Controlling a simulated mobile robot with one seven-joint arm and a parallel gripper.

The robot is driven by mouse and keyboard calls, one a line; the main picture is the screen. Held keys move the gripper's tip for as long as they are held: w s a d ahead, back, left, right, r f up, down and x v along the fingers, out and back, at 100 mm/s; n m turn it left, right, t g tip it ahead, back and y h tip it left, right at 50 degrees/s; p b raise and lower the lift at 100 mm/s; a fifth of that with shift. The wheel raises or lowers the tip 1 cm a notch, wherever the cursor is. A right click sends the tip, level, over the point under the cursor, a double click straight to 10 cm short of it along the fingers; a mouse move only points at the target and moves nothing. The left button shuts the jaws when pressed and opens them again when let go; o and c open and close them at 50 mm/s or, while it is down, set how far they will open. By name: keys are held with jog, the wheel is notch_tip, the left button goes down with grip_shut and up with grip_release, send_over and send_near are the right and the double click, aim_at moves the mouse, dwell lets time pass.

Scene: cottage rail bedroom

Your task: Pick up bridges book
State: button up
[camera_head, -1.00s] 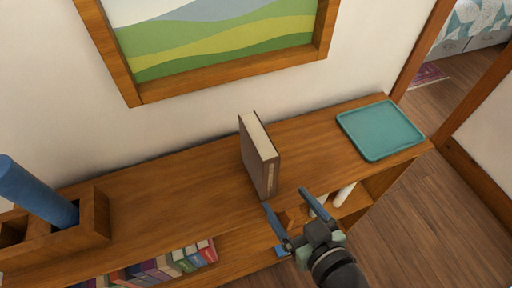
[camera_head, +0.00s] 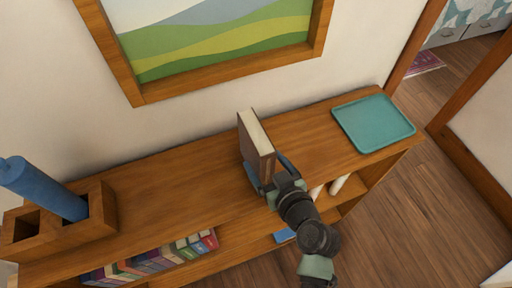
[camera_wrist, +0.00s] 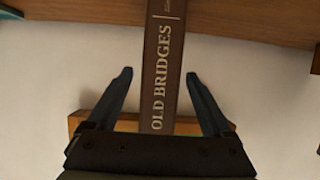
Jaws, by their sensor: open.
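The bridges book (camera_head: 254,147) is brown with pale pages and stands upright on the top of the wooden shelf (camera_head: 165,188). In the wrist view its spine (camera_wrist: 162,70) reads "OLD BRIDGES" and lies between the two fingers. My gripper (camera_head: 266,170) is open, with one finger on each side of the book's near edge. It also shows in the wrist view (camera_wrist: 162,98), with gaps between the fingers and the spine.
A teal tray (camera_head: 373,123) lies on the shelf top to the right. A wooden holder (camera_head: 100,212) with a blue cylinder (camera_head: 42,188) stands at the left. Several books (camera_head: 150,260) fill a lower shelf. A framed picture (camera_head: 230,72) hangs on the wall behind.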

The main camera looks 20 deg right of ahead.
grip_shut()
jog(key=shift+w+r, duration=0.1)
jog(key=shift+r, duration=0.05)
dwell(0.4)
jog(key=shift+r, duration=0.1)
